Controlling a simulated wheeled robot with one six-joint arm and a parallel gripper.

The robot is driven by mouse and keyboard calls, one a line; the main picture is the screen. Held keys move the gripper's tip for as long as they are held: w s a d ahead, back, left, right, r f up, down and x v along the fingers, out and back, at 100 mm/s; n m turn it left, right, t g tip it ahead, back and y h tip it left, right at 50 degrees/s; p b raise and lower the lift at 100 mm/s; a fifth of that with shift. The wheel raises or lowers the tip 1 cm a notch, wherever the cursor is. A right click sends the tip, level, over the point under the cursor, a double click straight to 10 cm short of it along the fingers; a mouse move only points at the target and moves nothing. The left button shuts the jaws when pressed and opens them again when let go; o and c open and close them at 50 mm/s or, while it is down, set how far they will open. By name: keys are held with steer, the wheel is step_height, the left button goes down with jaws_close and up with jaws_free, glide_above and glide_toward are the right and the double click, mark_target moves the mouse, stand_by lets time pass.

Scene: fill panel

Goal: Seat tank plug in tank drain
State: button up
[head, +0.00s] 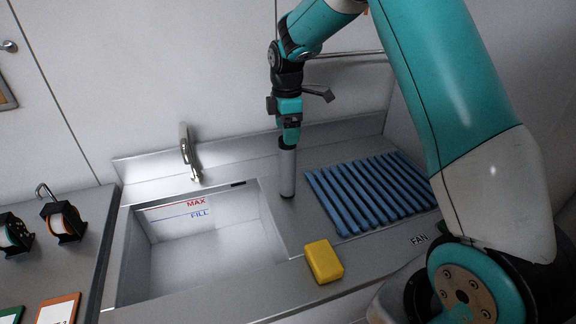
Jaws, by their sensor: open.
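The tank is a steel basin (137,262) set in the counter, with MAX and FILL lines on its back wall. I cannot make out the drain in its floor. I see nothing I can clearly name as the tank plug. My gripper (289,136) is open and points down, right of the basin's back corner. Directly below it in the picture is an upright grey cylinder (287,172), its foot at the counter. I cannot tell whether the jaws are around or above its top, or whether they touch it.
A tap (188,155) stands behind the basin. A yellow block (323,262) lies on the counter at the basin's front right. A blue ribbed mat (368,193) covers the right side, near a FAN label.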

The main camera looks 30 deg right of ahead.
mark_target(288, 148)
steer(key=shift+s+a+f+p, duration=0.15)
steer(key=shift+f+p, duration=0.4)
steer(key=shift+f, duration=1)
steer(key=shift+s+d+f+p, duration=0.1)
steer(key=shift+f+p, duration=0.45)
steer(key=shift+f, duration=0.95)
jaws_close()
steer(key=shift+r, duration=0.1)
